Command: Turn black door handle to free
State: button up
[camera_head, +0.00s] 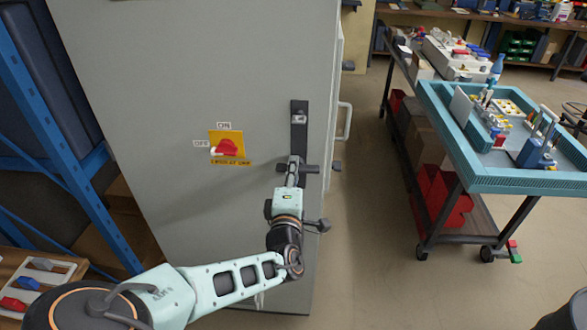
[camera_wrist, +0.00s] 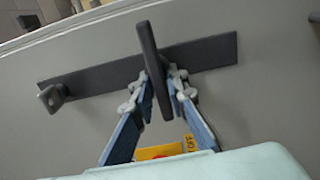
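The black door handle is a dark lever on a long black plate on the grey cabinet door. In the wrist view the handle (camera_wrist: 147,42) stands across its plate (camera_wrist: 95,82), roughly at right angles to it. In the head view the handle (camera_head: 312,169) sticks out sideways at the lower part of the upright plate (camera_head: 299,140). My gripper (camera_head: 293,166) is at the handle. In the wrist view its two blue fingers (camera_wrist: 160,78) lie on either side of the handle and look shut on it, though the exact contact is partly hidden.
A red rotary switch (camera_head: 227,148) on a yellow plate is left of the handle on the cabinet (camera_head: 180,80). A blue rack (camera_head: 65,130) stands at the far left. A cart with a teal tray (camera_head: 505,182) stands at the right, with open floor (camera_head: 375,240) between.

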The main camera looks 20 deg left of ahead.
jog(key=shift+o, duration=1.1)
jog(key=shift+m, duration=0.3)
